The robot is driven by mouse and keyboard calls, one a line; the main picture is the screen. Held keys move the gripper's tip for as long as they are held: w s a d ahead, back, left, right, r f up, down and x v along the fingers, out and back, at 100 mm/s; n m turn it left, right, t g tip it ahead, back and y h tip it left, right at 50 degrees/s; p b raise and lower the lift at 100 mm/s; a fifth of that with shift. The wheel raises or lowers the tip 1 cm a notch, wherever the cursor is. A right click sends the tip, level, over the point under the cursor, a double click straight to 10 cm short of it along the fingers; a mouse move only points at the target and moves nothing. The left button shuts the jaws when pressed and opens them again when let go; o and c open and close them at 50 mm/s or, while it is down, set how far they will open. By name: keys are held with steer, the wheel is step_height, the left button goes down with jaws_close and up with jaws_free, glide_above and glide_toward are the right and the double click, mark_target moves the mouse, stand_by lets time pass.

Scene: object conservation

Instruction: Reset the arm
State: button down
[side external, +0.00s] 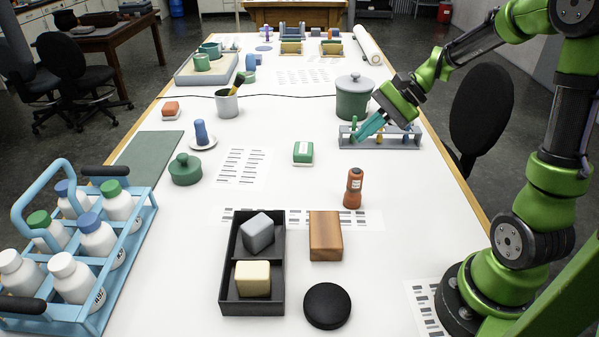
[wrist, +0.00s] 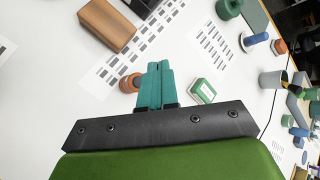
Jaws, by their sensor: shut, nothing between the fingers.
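My gripper (side external: 370,128) is at the right side of the table in the side external view, above the table near the small grey rack and the lidded green pot. Its teal fingers are together and nothing is between them. In the wrist view the closed fingertips (wrist: 158,68) point toward the orange bottle (wrist: 131,82) and the green-and-white box (wrist: 202,91), which lie beyond them.
A grey rack (side external: 402,141) with small items stands by my gripper, with a green pot (side external: 354,102) behind. A black two-part tray (side external: 280,297), wooden block (side external: 326,236), orange bottle (side external: 353,188) and blue bottle crate (side external: 120,262) are nearer. The centre of the table has free room.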

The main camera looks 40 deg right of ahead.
steer(key=s+a+r+n+t+h, duration=0.2)
steer(key=s+a+r+n+h, duration=0.3)
steer(key=s+a+n, duration=0.5)
steer(key=shift+s+r+n+h, duration=0.4)
steer(key=shift+s+r+n, duration=0.3)
steer(key=shift+n, duration=0.1)
stand_by(0.5)
